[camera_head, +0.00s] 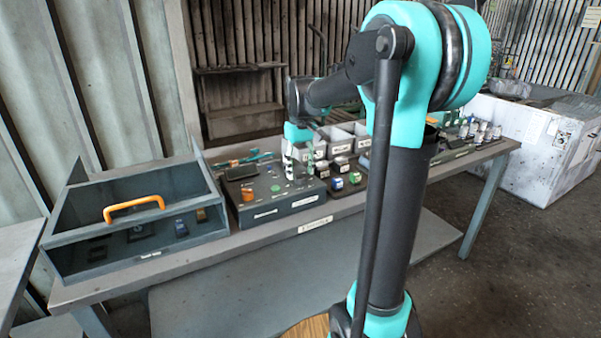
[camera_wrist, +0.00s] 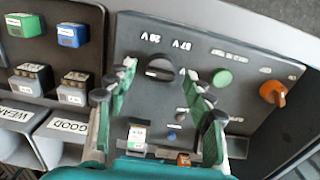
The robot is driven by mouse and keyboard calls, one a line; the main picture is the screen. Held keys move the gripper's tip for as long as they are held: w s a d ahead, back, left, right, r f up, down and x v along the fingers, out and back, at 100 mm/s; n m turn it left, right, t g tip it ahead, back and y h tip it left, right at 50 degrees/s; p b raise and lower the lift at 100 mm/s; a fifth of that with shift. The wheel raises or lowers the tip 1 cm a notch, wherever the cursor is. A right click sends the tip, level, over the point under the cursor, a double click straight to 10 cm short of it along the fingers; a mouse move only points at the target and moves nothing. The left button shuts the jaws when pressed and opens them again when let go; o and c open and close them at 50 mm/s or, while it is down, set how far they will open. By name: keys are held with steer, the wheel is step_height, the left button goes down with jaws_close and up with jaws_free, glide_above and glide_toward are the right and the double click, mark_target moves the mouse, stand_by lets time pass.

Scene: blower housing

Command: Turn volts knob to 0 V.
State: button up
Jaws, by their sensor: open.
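The black volts knob (camera_wrist: 160,68) sits on the dark test panel (camera_wrist: 245,125), with white voltage labels (camera_wrist: 165,41) beside it. One label seems to read 28 V; the others are hard to read. The knob's bar lies roughly across the wrist picture. My gripper (camera_wrist: 163,77) is open, its two green-padded fingers on either side of the knob in this view. I cannot tell whether they touch it. In the head view my gripper (camera_head: 299,160) is above the right part of the panel (camera_head: 290,200), and the knob cannot be made out there.
A green button (camera_wrist: 222,78) and an orange knob (camera_wrist: 272,92) are on the same panel. Green and blue blocks (camera_wrist: 71,35) and bins marked WEAK and GOOD (camera_wrist: 68,124) lie alongside. A dark box with an orange handle (camera_head: 134,207) stands left on the bench.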

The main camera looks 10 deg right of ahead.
mark_target(301, 174)
step_height(301, 174, up, 11)
stand_by(0.3)
steer(key=shift+f, duration=0.1)
